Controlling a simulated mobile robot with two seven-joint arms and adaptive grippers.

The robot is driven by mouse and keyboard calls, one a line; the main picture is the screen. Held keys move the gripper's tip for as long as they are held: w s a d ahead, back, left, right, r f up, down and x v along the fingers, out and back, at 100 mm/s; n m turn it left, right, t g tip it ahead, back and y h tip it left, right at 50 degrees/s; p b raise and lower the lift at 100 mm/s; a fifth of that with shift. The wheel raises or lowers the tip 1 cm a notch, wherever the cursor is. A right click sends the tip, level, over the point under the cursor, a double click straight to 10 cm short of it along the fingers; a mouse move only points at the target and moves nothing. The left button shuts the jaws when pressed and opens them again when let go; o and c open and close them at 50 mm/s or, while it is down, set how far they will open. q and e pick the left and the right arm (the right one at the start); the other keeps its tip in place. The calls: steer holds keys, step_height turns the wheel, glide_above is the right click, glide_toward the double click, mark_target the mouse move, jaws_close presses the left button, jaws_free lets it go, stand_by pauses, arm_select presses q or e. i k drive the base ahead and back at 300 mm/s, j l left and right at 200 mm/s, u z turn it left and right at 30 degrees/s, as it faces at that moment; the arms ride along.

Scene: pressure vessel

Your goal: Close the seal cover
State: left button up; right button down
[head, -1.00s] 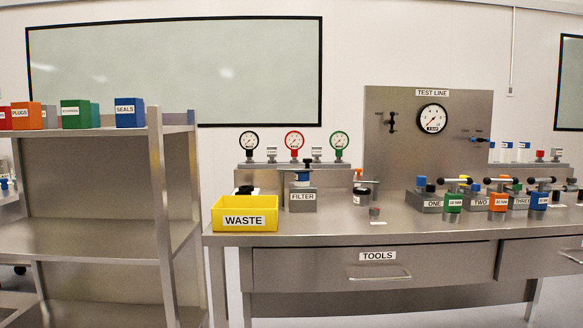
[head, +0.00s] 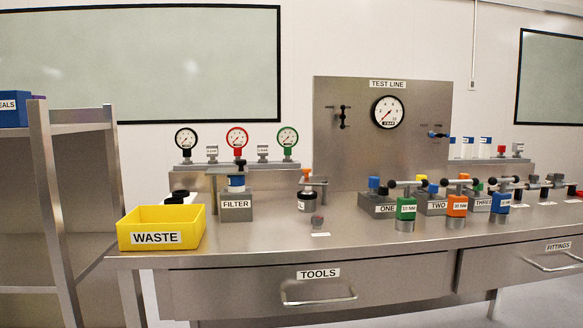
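No part is labelled as a seal cover, and I cannot tell which part it is. A blue box (head: 14,113) whose label reads "EALS", cut off by the left edge, stands on the top shelf. On the bench, a filter block (head: 236,207) carries a blue and white part with a black knob on top. Right of it, a small stand (head: 314,183) with an orange-topped knob has a dark jar (head: 307,201) with a white label under it. Neither of my grippers shows.
A yellow waste bin (head: 161,229) stands at the bench's front left. Several gauges (head: 237,138) line the back, beside the test line panel (head: 383,140). Torque tools (head: 406,210) stand on the right. The tools drawer (head: 318,285) looks shut.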

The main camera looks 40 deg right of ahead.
mark_target(306, 180)
steer(key=l+u, duration=0.45)
steer(key=l, duration=0.65)
steer(key=l+u, duration=0.1)
steer(key=l, duration=1.05)
steer(key=k, duration=0.05)
